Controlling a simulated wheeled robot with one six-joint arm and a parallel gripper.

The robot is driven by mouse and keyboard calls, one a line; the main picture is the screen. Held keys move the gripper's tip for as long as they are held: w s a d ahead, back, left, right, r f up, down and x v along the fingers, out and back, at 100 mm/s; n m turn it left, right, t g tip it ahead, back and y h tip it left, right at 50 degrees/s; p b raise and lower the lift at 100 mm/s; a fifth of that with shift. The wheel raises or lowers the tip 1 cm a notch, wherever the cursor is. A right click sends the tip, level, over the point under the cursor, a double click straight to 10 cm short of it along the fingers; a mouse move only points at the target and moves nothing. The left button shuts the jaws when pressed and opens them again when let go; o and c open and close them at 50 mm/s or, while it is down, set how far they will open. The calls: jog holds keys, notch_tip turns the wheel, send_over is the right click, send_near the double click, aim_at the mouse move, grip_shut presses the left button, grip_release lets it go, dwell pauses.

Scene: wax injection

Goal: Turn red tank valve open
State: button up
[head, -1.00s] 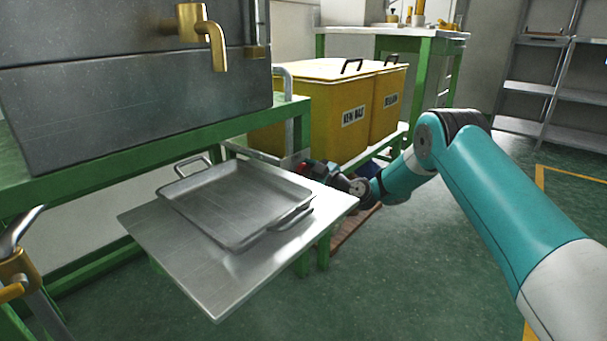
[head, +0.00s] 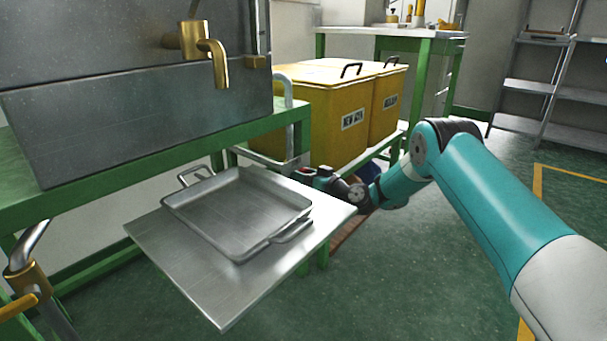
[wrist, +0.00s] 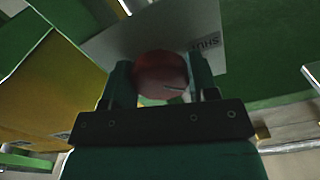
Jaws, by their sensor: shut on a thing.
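In the wrist view a round red valve knob (wrist: 160,75) sits between the two fingers of my gripper (wrist: 161,68). The fingers are shut on its sides. A pale plate (wrist: 175,32) behind the knob carries lettering that seems to read "SHUT". In the head view my gripper (head: 312,174) is low beyond the metal shelf, beside the green stand; the knob is mostly hidden there. A large grey tank (head: 120,110) with a brass spout (head: 212,55) stands at the upper left.
A metal tray (head: 235,205) lies on a flat metal shelf (head: 215,300) in front of my gripper. Yellow bins (head: 320,110) stand behind my arm. A green bench frame (head: 300,135) is close by. Green floor (head: 420,260) is clear at the right.

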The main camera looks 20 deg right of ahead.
jog(key=m+p, duration=0.1)
jog(key=m, duration=0.2)
jog(key=m+p, duration=0.2)
jog(key=m, duration=0.2)
jog(key=shift+s+a+f, duration=0.1)
jog(key=shift+s+a, duration=0.05)
jog(key=m+p, duration=0.1)
jog(key=m, duration=0.3)
jog(key=m+p, duration=0.1)
jog(key=m, duration=0.3)
jog(key=shift+m, duration=0.3)
jog(key=m+p, duration=0.1)
jog(key=m, duration=0.5)
jog(key=m+p, duration=0.1)
jog(key=m, duration=0.5)
jog(key=shift+a, duration=0.1)
jog(key=o, duration=0.9)
jog(key=shift+o, duration=0.2)
